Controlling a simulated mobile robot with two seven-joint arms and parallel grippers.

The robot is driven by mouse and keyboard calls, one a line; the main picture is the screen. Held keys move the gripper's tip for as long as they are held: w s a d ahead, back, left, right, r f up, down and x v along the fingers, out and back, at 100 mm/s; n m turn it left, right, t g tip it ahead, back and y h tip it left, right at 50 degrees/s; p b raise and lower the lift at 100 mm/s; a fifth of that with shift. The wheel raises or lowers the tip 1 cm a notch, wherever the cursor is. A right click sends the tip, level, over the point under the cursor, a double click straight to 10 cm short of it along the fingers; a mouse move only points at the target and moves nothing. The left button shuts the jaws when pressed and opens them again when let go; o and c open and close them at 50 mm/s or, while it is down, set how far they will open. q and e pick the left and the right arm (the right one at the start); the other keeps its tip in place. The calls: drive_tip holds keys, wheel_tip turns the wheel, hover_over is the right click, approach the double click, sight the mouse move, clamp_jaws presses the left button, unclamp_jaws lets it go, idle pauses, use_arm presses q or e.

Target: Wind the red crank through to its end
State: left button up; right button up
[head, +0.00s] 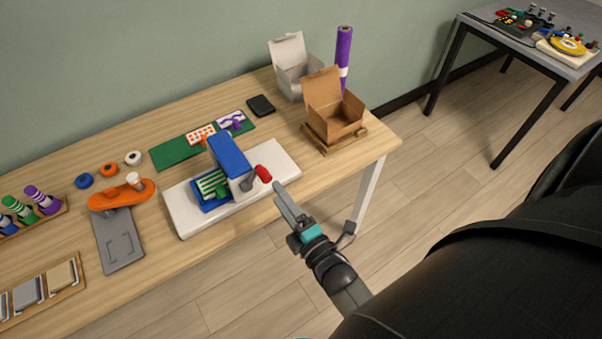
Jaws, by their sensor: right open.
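The red crank handle (263,173) sits at the end of a grey crank arm (248,184) on the right side of a blue machine (230,155). The machine stands on a white base board (284,160), with a green and white striped piece (211,184) at its front left. My right gripper (279,196) is open, just below and right of the red handle, apart from it as far as I can tell. Its jaws look narrow from this angle. My left gripper is not in view.
An open cardboard box (337,119) on a wooden stand and a white box (292,73) stand at the back right. An orange press (122,195) stands on the left. The table's front edge runs close below the white board; floor is free right of it.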

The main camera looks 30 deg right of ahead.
drive_tip(key=s, duration=0.8)
drive_tip(key=shift+s+d, duration=0.15)
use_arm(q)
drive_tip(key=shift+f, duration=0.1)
